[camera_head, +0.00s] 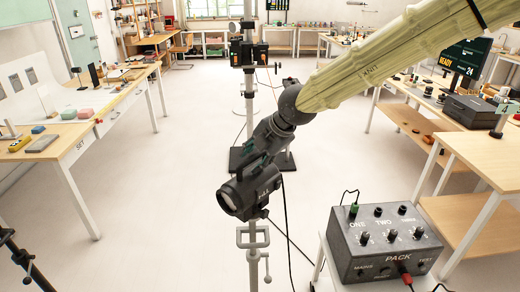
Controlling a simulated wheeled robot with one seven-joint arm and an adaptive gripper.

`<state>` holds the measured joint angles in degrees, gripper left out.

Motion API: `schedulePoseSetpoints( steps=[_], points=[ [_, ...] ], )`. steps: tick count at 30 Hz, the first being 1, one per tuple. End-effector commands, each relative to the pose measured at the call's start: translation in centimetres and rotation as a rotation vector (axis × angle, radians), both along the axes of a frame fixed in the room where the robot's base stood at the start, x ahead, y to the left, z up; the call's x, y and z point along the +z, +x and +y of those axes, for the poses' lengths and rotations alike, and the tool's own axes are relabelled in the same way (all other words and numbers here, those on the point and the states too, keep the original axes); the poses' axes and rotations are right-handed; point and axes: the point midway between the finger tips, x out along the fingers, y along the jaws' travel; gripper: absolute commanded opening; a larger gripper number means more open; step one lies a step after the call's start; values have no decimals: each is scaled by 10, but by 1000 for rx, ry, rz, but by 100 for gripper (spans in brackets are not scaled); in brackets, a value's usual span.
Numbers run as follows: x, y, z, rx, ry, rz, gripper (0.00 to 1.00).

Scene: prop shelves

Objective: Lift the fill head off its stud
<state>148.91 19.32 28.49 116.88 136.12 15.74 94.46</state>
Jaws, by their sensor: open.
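The fill head (239,198), a short black cylinder with a round front facing lower left, sits on top of a pale metal stand (254,262) in the near middle. The stud is mostly hidden beneath the head. My gripper (252,168) comes down from the upper right, dark and open, right at the top and rear of the head. I cannot tell whether its fingers touch the head, since both are black and overlap.
A grey PACK box (385,240) with plugged cables stands at lower right. A second stand (249,85) with a black head rises behind. Benches (60,140) line the left; a wooden table (485,150) is at right.

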Motion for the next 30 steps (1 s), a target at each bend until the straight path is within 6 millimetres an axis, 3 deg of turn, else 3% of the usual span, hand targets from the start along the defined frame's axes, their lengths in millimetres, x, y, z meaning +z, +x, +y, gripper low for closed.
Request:
schedulePoseSetpoints(
  steps=[11, 18, 27, 28, 30],
  points=[
    [-4, 1, 1, 0, -1, 1, 41],
    [-3, 1, 1, 0, -1, 1, 0],
    [-3, 1, 1, 0, -1, 1, 0],
    [-3, 1, 1, 0, 0, 0, 9],
    [-3, 1, 1, 0, -1, 1, 0]
  ],
)
